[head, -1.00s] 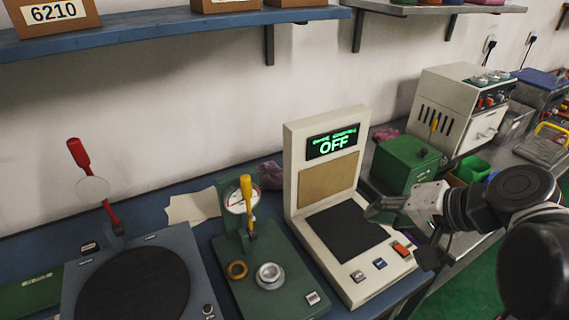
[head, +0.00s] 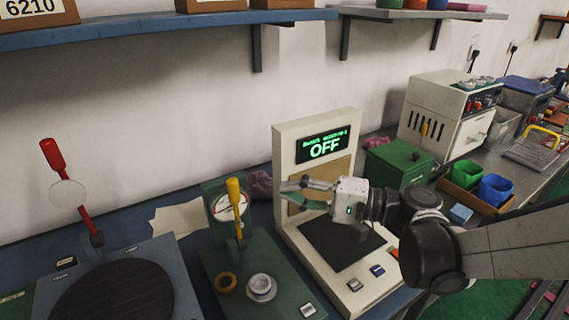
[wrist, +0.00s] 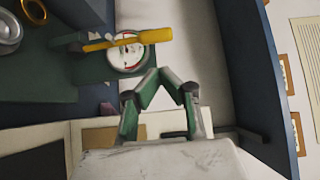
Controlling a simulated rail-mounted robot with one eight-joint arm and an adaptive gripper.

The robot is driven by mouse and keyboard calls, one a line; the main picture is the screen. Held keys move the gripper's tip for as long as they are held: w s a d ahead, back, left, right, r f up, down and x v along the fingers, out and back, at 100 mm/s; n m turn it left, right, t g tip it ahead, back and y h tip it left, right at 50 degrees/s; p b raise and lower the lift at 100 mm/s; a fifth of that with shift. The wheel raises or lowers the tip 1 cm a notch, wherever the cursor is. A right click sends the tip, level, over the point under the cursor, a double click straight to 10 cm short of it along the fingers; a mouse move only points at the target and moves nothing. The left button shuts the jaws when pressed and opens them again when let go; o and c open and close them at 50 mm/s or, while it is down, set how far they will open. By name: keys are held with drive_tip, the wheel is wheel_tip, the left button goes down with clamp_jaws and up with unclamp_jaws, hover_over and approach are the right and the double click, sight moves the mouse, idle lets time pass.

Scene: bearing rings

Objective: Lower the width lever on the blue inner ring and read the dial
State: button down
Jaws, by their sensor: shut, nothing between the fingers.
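The green gauge stand (head: 270,262) has a white dial (head: 224,208) and a yellow-handled lever (head: 235,193) standing upright in front of it. A silver ring (head: 261,286) sits on its base, with a brass ring (head: 226,283) to its left; neither looks blue. In the wrist view the lever (wrist: 150,36) crosses the dial (wrist: 127,60), beyond my fingertips (wrist: 170,72). The dial reading is too small to tell.
The cream display unit (head: 282,170) reading OFF stands beneath and behind my gripper. A red-handled lever (head: 55,158) rises over the turntable (head: 120,295) at left. A blue shelf (head: 180,26) hangs above. A green box (head: 398,165) and coloured bins (head: 495,189) are at right.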

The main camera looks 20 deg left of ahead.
drive_tip(key=shift+a, duration=0.1)
idle(0.3)
hover_over(237, 217)
drive_tip(key=w, duration=0.3)
drive_tip(key=shift+b, duration=0.3)
